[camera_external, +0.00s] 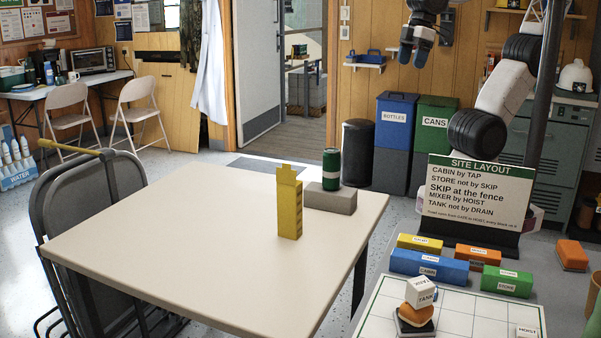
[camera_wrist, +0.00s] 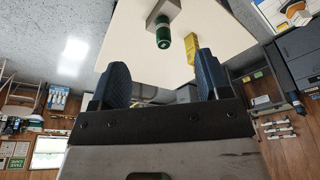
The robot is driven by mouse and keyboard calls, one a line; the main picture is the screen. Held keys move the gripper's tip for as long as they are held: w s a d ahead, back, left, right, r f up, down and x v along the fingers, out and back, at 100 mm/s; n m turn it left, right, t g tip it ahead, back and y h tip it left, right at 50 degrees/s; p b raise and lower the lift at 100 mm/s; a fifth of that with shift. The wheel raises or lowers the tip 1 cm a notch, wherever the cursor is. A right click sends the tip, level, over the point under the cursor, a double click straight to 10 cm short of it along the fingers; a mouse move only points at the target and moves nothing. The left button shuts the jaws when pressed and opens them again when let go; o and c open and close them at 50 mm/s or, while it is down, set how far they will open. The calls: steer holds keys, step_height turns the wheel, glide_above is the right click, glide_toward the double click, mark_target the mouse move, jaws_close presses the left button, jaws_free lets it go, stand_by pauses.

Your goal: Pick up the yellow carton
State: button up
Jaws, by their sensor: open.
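The yellow carton (camera_external: 289,203) stands upright on the cream table (camera_external: 170,240), near its right side. It also shows in the wrist view as a yellow block (camera_wrist: 259,54) toward the upper right, beyond the right finger. A green can (camera_external: 331,169) stands on a grey block (camera_external: 330,198) just right of and behind the carton; in the wrist view the can (camera_wrist: 163,38) appears between and beyond the fingers. My gripper (camera_external: 417,45) is high at the upper right of the external view, well away from the carton. In the wrist view its two fingers (camera_wrist: 160,82) are apart with nothing between them.
A site layout sign (camera_external: 478,192) and several coloured blocks, including a blue one (camera_external: 428,267), stand at the right. A white grid board (camera_external: 470,318) with stacked blocks (camera_external: 418,305) is at the lower right. The table's left and front are clear. Folded chairs (camera_external: 85,220) stand at its left.

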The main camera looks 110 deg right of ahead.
steer(key=r, duration=0.1)
step_height(320, 180, up, 4)
steer(key=m+t+h, duration=0.5)
steer(key=m+t, duration=0.1)
steer(key=t, duration=0.7)
glide_above(300, 194)
steer(key=s+a, duration=0.2)
steer(key=a, duration=0.1)
steer(key=f+m+g+h, duration=0.1)
steer(key=f+h, duration=0.1)
steer(key=f, duration=1)
steer(key=f+m+g+h, duration=0.1)
steer(key=f+h, duration=0.2)
steer(key=f, duration=0.9)
steer(key=s+f+m+g+h, duration=0.1)
steer(key=f+h, duration=0.2)
steer(key=f, duration=0.9)
steer(key=shift+s+a+f+g, duration=0.1)
steer(key=shift+a+f+g, duration=0.05)
steer(key=shift+a+g, duration=0.2)
steer(key=shift+x, duration=1.25)
